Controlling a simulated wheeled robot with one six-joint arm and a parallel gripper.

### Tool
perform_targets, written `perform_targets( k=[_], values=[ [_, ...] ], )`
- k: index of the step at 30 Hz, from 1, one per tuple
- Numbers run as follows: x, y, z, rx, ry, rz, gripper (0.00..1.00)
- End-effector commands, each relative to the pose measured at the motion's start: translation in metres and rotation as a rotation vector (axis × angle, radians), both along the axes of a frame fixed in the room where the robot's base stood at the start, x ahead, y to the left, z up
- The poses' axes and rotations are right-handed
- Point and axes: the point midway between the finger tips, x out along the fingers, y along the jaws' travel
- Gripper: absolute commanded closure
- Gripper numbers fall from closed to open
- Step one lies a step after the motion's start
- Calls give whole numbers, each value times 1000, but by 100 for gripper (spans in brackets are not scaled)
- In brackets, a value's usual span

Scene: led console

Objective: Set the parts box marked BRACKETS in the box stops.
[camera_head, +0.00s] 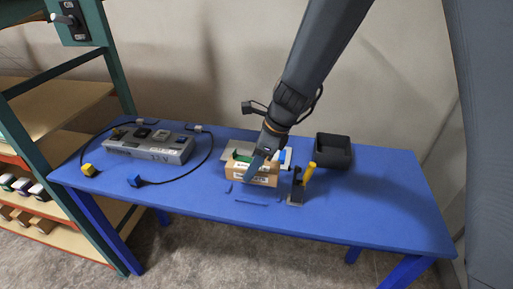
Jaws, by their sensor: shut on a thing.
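A tan parts box (262,179) with white labels is near the middle of the blue table (390,205). Its label print is too small to read surely. My gripper (258,165) comes down from above and is shut on the box, with one dark finger across its near side. Green shows inside the box top. The box stops (250,202) are low blue strips on the table, just in front of the box in the picture. I cannot tell whether the box touches the table.
A grey console (150,143) with cables ending in a yellow plug (89,170) and a blue plug (135,181) lies left. A yellow-handled clamp (308,175) stands close right of the box. A black tray (333,151) sits behind it. The table's right end is clear.

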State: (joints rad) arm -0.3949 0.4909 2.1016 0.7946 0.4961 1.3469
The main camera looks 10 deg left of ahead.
Motion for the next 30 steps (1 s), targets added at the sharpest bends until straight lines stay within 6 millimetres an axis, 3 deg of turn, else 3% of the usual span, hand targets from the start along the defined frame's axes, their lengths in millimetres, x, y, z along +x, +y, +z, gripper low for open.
perform_targets(
  k=[11,30],
  values=[
    [1,0,-11,0,0,1,83],
    [0,0,-65,0,0,1,83]
  ],
)
